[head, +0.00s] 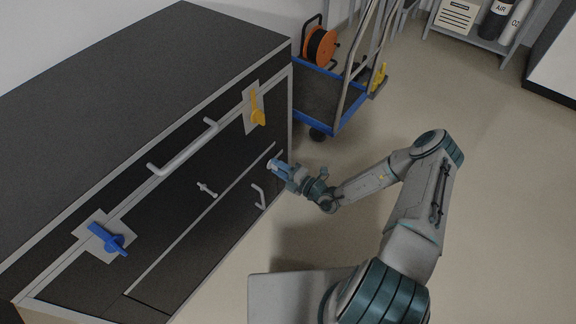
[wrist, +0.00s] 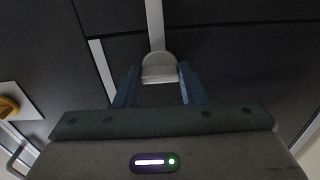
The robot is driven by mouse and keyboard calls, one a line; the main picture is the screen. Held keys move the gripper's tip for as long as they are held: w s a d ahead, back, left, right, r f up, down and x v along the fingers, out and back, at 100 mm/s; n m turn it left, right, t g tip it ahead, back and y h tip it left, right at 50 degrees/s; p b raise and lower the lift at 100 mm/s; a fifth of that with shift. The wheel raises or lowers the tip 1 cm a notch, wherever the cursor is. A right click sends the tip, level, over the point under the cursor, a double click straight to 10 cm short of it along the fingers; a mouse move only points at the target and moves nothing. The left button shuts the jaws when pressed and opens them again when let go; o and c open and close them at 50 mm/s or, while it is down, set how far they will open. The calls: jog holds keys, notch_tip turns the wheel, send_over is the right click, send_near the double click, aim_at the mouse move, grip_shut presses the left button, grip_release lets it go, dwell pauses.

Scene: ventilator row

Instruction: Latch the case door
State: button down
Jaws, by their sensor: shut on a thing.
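The dark case (head: 180,170) stands at the left, its front panel closed as far as I can see. A blue lever latch (head: 107,240) sits slanted on a pale plate at the panel's left. A yellow lever latch (head: 257,108) is at the upper right, its arm running up from its knob; it shows at the left of the wrist view (wrist: 9,107). My gripper (head: 274,165) is at the front's right side, below the yellow latch. In the wrist view my gripper (wrist: 158,88) is shut on a pale grey rounded piece (wrist: 158,66). What that piece belongs to is unclear.
A long grey bar handle (head: 184,147) sticks out between the latches. A small grey handle (head: 207,189) and a pull (head: 259,196) are lower down. A blue trolley (head: 335,100) with an orange reel (head: 320,46) stands behind.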

jog(key=shift+a, duration=0.1)
jog(key=c, duration=0.9)
grip_release()
jog(key=p+v, duration=0.2)
jog(key=v, duration=1.2)
jog(key=shift+r, duration=0.1)
